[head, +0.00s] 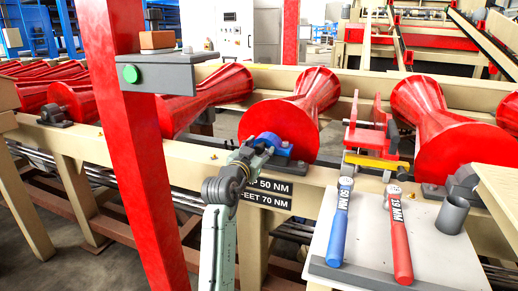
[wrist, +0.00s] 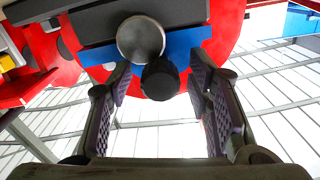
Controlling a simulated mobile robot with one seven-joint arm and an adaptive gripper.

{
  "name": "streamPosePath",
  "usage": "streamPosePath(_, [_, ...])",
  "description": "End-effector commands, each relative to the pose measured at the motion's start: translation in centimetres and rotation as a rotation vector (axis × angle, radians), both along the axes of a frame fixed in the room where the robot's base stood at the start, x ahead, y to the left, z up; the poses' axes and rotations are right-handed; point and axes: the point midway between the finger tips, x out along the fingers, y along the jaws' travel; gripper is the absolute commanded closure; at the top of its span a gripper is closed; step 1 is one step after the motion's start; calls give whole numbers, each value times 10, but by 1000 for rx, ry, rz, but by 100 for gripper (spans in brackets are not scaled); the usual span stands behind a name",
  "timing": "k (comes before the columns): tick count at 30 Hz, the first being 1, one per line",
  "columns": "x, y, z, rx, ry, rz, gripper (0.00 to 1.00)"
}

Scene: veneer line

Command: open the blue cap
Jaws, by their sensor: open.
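The blue cap (head: 281,150) is on the bearing at the near end of a red roller; my gripper partly hides it in the head view. In the wrist view it shows as a blue bar (wrist: 190,44) behind a round grey end (wrist: 140,38) and a dark round knob (wrist: 160,80). My gripper (head: 262,145) is at the bearing. In the wrist view its two fingers (wrist: 160,72) are spread, with the knob between their tips. A gap shows at least on the right; I cannot tell whether either finger touches.
A red post (head: 130,150) stands left of my arm. A grey box with a green button (head: 131,74) sits on it. At right, a pale board (head: 440,240) bears a blue wrench (head: 340,222), a red wrench (head: 399,240) and a grey cup (head: 452,214). Red rollers (head: 455,125) line the beige frame.

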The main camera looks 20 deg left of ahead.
Motion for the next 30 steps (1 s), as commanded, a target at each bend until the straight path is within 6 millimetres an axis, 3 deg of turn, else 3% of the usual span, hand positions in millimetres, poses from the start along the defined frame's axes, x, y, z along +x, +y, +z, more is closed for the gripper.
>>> streamPosePath(3, [0, 0, 0, 0, 0, 0, 55])
streamPosePath(23, [-1, 0, 0, 0, 0, 0, 99])
streamPosePath(30, [-1, 0, 0, 0, 0, 0, 100])
